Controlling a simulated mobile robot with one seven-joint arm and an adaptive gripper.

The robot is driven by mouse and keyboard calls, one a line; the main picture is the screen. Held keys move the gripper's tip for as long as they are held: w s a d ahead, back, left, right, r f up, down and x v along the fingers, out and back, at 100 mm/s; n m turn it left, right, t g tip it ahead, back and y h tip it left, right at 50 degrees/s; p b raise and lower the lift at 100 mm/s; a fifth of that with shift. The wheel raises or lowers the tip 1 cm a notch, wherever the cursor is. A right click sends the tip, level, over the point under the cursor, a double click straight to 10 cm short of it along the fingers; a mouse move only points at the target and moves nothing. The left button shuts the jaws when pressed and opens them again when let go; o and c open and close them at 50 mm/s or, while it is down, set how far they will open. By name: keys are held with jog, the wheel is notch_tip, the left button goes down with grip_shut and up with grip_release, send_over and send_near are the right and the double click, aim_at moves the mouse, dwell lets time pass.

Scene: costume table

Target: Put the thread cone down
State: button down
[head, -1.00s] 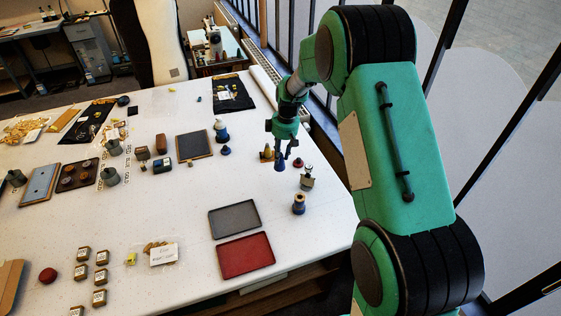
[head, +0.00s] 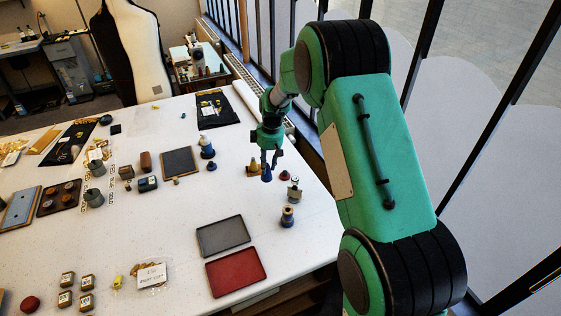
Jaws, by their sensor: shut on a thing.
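A blue thread cone (head: 267,174) is between the fingers of my gripper (head: 268,160), near the right side of the white table. My gripper is shut on it from above, and the fingers cover its upper part. The cone looks upright. I cannot tell whether its base touches the table or hangs just above it. A yellow cone (head: 253,168) stands close on its left, and a small red-topped cone (head: 284,175) stands close on its right.
A metal-topped item (head: 294,188) and a wooden spool with blue thread (head: 288,216) stand nearer on the right. Another blue cone (head: 212,165) is to the left. A grey tray (head: 222,236) and a red tray (head: 236,271) lie in front. White table between is clear.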

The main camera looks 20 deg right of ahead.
jog(key=w+d+m+h+p, duration=0.1)
jog(key=w+d+m+p, duration=0.4)
jog(key=w+d+m, duration=0.7)
jog(key=shift+w+d+m+h, duration=0.3)
jog(key=shift+w+d, duration=2.4)
jog(key=shift+w, duration=0.8)
notch_tip(320, 180, down, 6)
jog(key=shift+p, duration=0.45)
jog(key=shift+f, duration=0.1)
jog(key=shift+f, duration=1.85)
jog(key=shift+f, duration=0.1)
